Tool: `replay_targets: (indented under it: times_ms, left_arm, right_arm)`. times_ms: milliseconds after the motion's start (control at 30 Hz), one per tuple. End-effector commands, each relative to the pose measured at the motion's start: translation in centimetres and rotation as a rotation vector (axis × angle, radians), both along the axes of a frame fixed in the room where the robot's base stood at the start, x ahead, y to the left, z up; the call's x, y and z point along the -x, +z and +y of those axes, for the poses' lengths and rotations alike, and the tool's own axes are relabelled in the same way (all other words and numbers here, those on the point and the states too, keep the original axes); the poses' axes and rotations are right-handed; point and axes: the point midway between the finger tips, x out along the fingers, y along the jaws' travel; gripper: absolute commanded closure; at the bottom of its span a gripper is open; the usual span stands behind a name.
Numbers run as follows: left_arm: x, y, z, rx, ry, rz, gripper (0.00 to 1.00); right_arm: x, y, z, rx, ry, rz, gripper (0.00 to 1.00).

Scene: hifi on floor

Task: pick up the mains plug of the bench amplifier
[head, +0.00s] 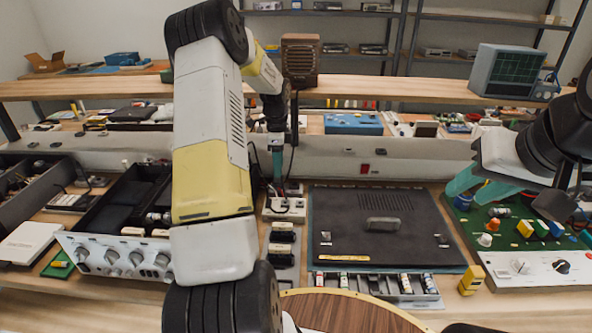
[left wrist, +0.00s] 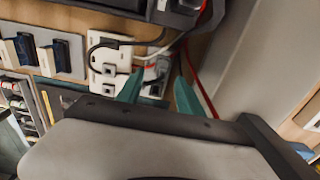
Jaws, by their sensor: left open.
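My left gripper (head: 277,178) points down over a white socket strip (head: 285,208) at mid-bench; its teal fingers are apart. In the left wrist view the gripper's fingertips (left wrist: 157,92) show just in front of the strip (left wrist: 104,74). A small pale plug-like piece (left wrist: 157,70) lies between and beyond them, not visibly gripped. A dark plug with a black cord (left wrist: 108,44) sits on the strip. I cannot tell which is the amplifier's plug. The amplifier, probably the silver knobbed panel (head: 115,258), is partly behind my left arm.
A black panel with a handle (head: 350,240) lies right of the strip. Black blocks (head: 282,238) stand in front of it. A green board with coloured parts (head: 500,228) and a yellow block (head: 471,280) are at the right. A grey trunking (head: 330,148) runs behind.

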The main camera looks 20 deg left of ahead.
Motion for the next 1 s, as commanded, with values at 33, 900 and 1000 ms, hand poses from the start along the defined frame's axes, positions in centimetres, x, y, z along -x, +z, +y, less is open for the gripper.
replay_targets:
  times_ms: [33, 900, 1000]
  left_arm:
    - [0.0, -0.5, 0.1, 0.001, 0.001, 0.002, 0.56]
    - [-0.3, -4.8, 0.4, 0.000, 0.001, 0.000, 1.00]
    - [-0.3, -4.8, 0.4, 0.000, 0.001, 0.000, 1.00]
  right_arm:
    - [0.0, 0.0, 0.0, 0.000, 0.000, 0.000, 0.64]
    - [0.0, 0.0, 0.0, 0.000, 0.000, 0.000, 0.64]
    - [0.0, 0.0, 0.0, 0.000, 0.000, 0.000, 0.64]
